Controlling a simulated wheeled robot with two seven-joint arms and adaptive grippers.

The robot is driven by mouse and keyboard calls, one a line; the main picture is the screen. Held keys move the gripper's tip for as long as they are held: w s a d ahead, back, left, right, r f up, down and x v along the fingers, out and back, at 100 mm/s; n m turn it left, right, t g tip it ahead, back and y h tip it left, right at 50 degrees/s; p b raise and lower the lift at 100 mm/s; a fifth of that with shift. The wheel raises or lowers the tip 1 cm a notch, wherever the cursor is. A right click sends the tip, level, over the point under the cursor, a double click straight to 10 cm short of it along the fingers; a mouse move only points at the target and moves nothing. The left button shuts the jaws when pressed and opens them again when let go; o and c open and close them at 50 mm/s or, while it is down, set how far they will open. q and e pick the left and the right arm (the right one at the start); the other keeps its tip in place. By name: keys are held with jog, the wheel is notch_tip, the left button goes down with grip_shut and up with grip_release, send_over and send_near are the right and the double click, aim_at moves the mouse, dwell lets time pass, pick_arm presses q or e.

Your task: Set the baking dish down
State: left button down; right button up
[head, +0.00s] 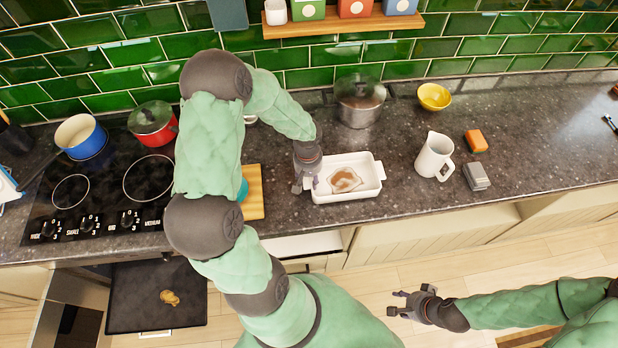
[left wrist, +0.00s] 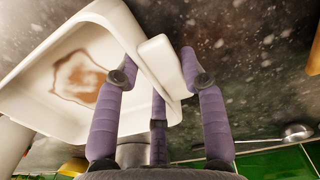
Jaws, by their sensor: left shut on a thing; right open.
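The white baking dish (head: 362,189) is at the counter's front part in the head view, with a brown stain on its inside floor. It looks level and at or very close to the counter top; I cannot tell whether it touches. My left gripper (head: 308,183) is shut on the dish's left handle. In the left wrist view the purple fingers (left wrist: 152,72) stand on both sides of the handle, and the dish (left wrist: 50,112) fills the left side. My right gripper (head: 408,304) is open and empty, low over the floor in front of the counter.
A white jug (head: 434,156), an orange block (head: 475,141) and a grey box (head: 476,176) stand right of the dish. A steel pot (head: 360,103) and yellow bowl (head: 434,97) are behind. A wooden board (head: 253,195) lies to the left, beside the stove (head: 105,195).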

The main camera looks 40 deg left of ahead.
pick_arm(q)
jog(key=shift+f, duration=0.25)
jog(key=shift+f+b, duration=0.2)
jog(key=shift+b, duration=0.2)
dwell(0.3)
jog(key=c, duration=0.6)
grip_release()
jog(key=shift+c, duration=0.2)
notch_tip(320, 180, up, 12)
jog(key=shift+s+a, duration=0.1)
grip_shut()
